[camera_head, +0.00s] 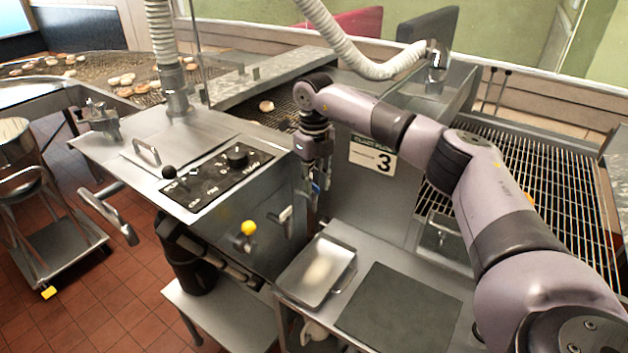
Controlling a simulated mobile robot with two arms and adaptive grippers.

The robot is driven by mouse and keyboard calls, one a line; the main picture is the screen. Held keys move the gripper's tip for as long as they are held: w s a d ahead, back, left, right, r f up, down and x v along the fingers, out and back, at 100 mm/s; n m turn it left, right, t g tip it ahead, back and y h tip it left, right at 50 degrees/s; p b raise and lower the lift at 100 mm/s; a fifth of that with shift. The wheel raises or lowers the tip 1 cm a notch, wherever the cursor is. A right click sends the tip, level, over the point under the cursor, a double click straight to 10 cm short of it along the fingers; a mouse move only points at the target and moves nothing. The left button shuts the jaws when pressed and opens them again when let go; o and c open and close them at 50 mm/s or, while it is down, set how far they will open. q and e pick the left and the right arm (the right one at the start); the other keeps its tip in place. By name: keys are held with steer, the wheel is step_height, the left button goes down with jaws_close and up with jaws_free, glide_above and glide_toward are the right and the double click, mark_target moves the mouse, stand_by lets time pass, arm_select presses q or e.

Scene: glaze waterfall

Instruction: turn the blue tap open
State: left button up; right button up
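My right gripper (318,178) hangs pointing down at the right side of the steel machine, left of the sign with the number 3. A small blue part (314,188), which looks like the blue tap's handle, shows at its fingertips. The gripper hides most of the tap, so I cannot tell whether they touch or how far the tap is turned. The fingers are too small and overlapped to tell if they are open or shut. My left gripper is not in view.
A shallow metal tray (318,270) and a dark mat (400,312) lie on the bench below. A wire conveyor (545,190) is at the right. A trolley (50,250) stands left.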

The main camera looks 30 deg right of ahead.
mark_target(314, 185)
steer(key=shift+r, duration=0.25)
step_height(314, 185, up, 12)
steer(key=shift+f, duration=0.25)
stand_by(0.5)
